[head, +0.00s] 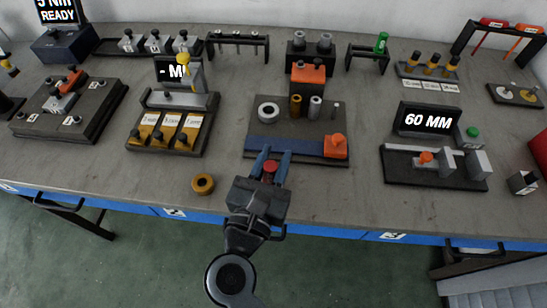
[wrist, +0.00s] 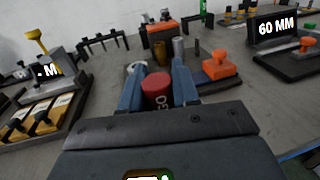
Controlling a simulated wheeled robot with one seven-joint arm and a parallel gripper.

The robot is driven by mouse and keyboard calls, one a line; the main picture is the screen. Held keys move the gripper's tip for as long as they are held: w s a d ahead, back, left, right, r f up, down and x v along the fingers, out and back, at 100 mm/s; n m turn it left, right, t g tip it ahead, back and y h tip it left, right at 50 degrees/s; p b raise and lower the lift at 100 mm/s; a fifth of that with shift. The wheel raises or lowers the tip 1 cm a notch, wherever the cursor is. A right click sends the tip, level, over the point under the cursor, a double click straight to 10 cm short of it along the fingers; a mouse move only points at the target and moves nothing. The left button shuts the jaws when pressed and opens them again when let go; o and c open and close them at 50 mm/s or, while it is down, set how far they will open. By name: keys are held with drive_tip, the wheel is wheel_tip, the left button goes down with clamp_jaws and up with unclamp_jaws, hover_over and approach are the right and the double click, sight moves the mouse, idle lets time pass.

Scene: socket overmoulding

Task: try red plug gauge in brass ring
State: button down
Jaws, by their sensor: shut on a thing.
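My gripper (head: 272,163) is shut on the red plug gauge (head: 269,168), just in front of the central board. I do not see the ring in the wrist view.
The central board (head: 258,137) carries a steel ring (head: 268,112), a brass cylinder (head: 296,104), a steel cylinder (head: 315,107) and an orange block (head: 335,146). A yellow-trayed fixture (head: 170,138) stands left, and a 60 MM display (head: 428,120) right. The bench around the brass ring is clear.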

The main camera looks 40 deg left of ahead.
drive_tip(key=shift+f+b, duration=0.35)
drive_tip(key=shift+f, duration=0.05)
idle(1.3)
drive_tip(key=shift+r, duration=0.15)
drive_tip(key=shift+r+p, duration=0.3)
drive_tip(key=shift+p, duration=0.1)
drive_tip(key=shift+r+p, duration=2.3)
drive_tip(key=shift+r, duration=0.2)
